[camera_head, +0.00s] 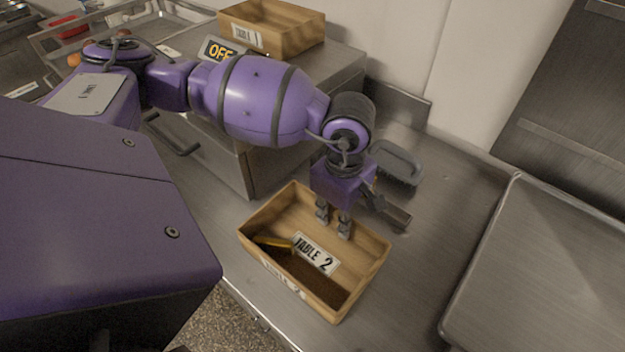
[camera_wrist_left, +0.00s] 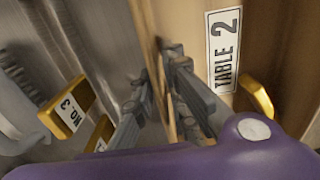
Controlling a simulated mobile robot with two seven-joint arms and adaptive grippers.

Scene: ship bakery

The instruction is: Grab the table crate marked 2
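The wooden crate marked TABLE 2 (camera_head: 366,245) sits on the steel counter in the head view, with a yellow-handled item (camera_head: 275,243) inside. My left gripper (camera_head: 352,213) is at the crate's back-right wall. One finger side is inside the crate and the other is outside. The left wrist view shows the wooden wall between the spread fingers (camera_wrist_left: 160,105), and the TABLE 2 label (camera_wrist_left: 224,50) inside. I cannot make out whether a finger touches the wall. My right gripper is not in view.
The crate marked TABLE 1 (camera_head: 290,38) stands on a raised steel unit (camera_head: 345,70) at the back, near an OFF sign (camera_head: 218,49). A grey, brush-like object (camera_head: 397,163) lies behind the TABLE 2 crate. A steel tray (camera_head: 550,270) is at the right.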

